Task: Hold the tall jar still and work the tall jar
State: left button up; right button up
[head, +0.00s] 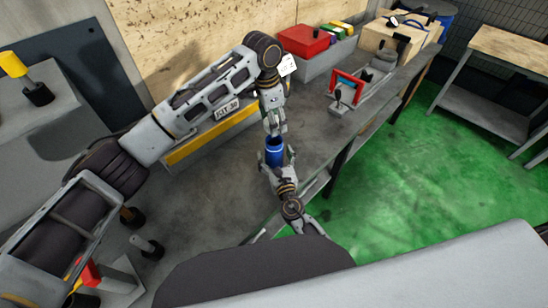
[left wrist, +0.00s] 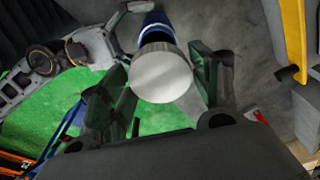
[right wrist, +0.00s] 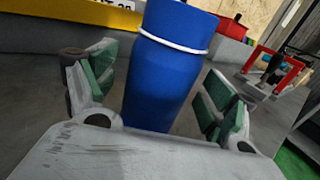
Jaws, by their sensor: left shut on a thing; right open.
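The tall jar (head: 274,156) is blue with a white ring near its top, and stands over the grey bench. My left gripper (head: 275,130) comes down from above and is shut on the jar's round silver lid (left wrist: 161,73). I cannot tell whether the lid touches the jar's rim. My right gripper (head: 275,170) is open and low at the jar's near side. In the right wrist view the jar's blue body (right wrist: 168,75) stands between the spread fingers, with gaps beside it. The jar's top is cut off there.
The grey bench (head: 205,190) has free room left of the jar. A yellow-edged machine part (head: 205,138) lies behind. A red-framed device (head: 347,85) and red bin (head: 304,41) stand farther back on the bench. Green floor (head: 400,180) lies to the right.

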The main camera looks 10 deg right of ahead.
jog(key=shift+w, duration=0.75)
jog(key=c, duration=1.6)
pick_arm(q)
jog(key=shift+f, duration=2.5)
pick_arm(e)
jog(key=shift+o, duration=0.2)
pick_arm(q)
jog(key=shift+f, duration=0.1)
jog(key=shift+f, duration=0.8)
jog(key=shift+f, duration=0.5)
pick_arm(e)
grip_shut()
